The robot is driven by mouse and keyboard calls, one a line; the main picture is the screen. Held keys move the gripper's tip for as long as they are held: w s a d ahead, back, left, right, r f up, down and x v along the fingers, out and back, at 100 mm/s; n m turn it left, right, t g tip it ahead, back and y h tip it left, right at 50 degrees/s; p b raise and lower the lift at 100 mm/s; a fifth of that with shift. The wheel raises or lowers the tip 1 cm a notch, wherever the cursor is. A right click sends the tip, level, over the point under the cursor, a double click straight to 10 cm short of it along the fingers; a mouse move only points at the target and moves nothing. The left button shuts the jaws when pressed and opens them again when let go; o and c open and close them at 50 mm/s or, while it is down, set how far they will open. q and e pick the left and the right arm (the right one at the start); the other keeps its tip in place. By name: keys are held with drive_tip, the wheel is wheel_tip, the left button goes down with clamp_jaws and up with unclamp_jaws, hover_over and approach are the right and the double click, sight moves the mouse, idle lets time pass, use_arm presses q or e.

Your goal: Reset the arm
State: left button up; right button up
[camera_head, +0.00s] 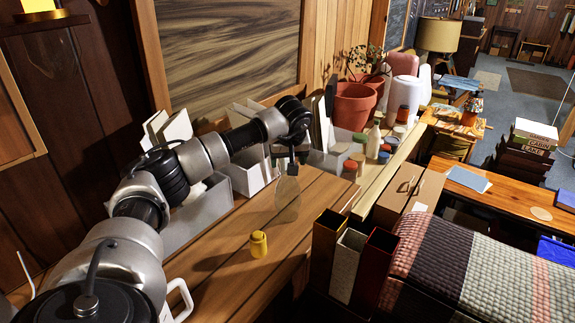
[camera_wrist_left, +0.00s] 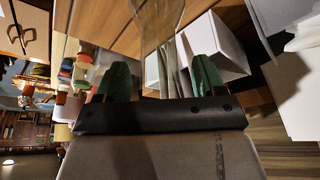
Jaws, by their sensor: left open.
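My left arm reaches in from the left in the head view, and its gripper (camera_head: 291,160) is above the wooden table (camera_head: 225,280). In the left wrist view the two green fingers of the gripper (camera_wrist_left: 162,76) stand wide apart. A clear, glass-like object (camera_head: 287,199) is just below the gripper in the head view. In the left wrist view this clear object (camera_wrist_left: 160,25) shows between and beyond the fingers; I cannot tell whether they touch it. My right gripper is not in view.
A small yellow shaker (camera_head: 259,244) stands on the table. Grey-white bins (camera_head: 205,212) line the wall side. Terracotta pots (camera_head: 353,105) and several jars stand behind. Three tall narrow boxes (camera_head: 347,262) and a woven blanket (camera_head: 480,265) are at the right. Bare tabletop surrounds the shaker.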

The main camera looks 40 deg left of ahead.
use_arm(q)
drive_tip(key=b+v, duration=0.1)
drive_tip(key=v, duration=0.7)
drive_tip(key=shift+d+r, duration=0.1)
drive_tip(key=shift+r, duration=0.15)
